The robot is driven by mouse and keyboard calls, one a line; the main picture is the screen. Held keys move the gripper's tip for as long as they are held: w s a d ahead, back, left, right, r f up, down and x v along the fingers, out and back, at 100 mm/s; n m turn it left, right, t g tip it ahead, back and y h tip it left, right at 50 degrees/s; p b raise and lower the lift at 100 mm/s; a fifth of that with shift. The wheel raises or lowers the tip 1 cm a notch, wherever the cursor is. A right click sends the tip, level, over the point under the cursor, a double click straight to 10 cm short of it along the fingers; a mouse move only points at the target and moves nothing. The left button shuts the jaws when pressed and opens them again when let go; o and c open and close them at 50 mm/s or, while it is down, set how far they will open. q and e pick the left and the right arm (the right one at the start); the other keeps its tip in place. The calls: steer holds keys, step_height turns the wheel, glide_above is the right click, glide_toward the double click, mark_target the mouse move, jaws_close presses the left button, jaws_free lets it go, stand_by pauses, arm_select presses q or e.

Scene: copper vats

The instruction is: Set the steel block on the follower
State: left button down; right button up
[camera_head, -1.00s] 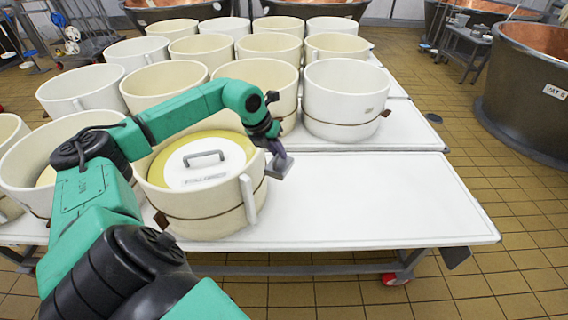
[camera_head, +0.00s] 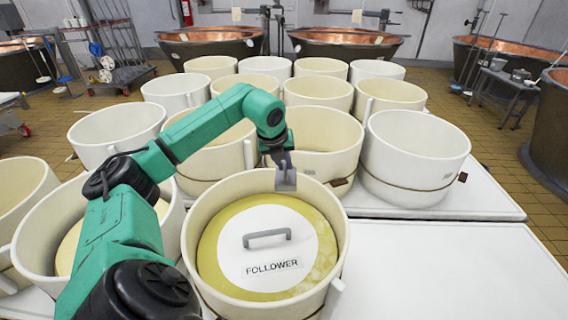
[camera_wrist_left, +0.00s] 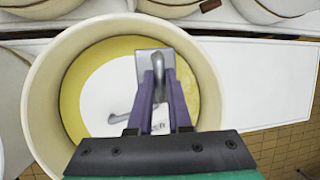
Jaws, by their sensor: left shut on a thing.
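The follower (camera_head: 232,262) is a white disc with a grey handle and a "FOLLOWER" label, lying on a yellow round inside a cream mould. It also shows in the left wrist view (camera_wrist_left: 98,92). The steel block (camera_head: 286,186) is a small grey piece held by my left gripper (camera_head: 281,160). In the left wrist view the block (camera_wrist_left: 143,66) hangs at the tips of the purple fingers (camera_wrist_left: 157,92), over the mould's interior. In the head view the block is above the far part of the mould, beyond the handle. My right gripper is not in view.
Several cream moulds (camera_head: 417,150) stand close together behind and beside the follower's mould (camera_head: 190,255). A bare white table top (camera_head: 450,270) lies to the right. Copper vats (camera_head: 345,45) stand at the back.

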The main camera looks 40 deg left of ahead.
mark_target(284, 179)
arm_select(q)
steer(key=shift+w+a+r, duration=0.1)
steer(key=shift+a+r, duration=0.05)
steer(key=shift+a, duration=0.2)
steer(key=shift+d+f+b, duration=0.3)
steer(key=shift+b, duration=0.25)
step_height(284, 179, down, 4)
steer(key=b, duration=0.4)
steer(key=shift+a+f, duration=0.1)
steer(key=shift+f, duration=0.1)
steer(key=shift+f+b, duration=0.6)
steer(key=shift+f, duration=0.2)
step_height(284, 179, down, 7)
steer(key=b, duration=0.5)
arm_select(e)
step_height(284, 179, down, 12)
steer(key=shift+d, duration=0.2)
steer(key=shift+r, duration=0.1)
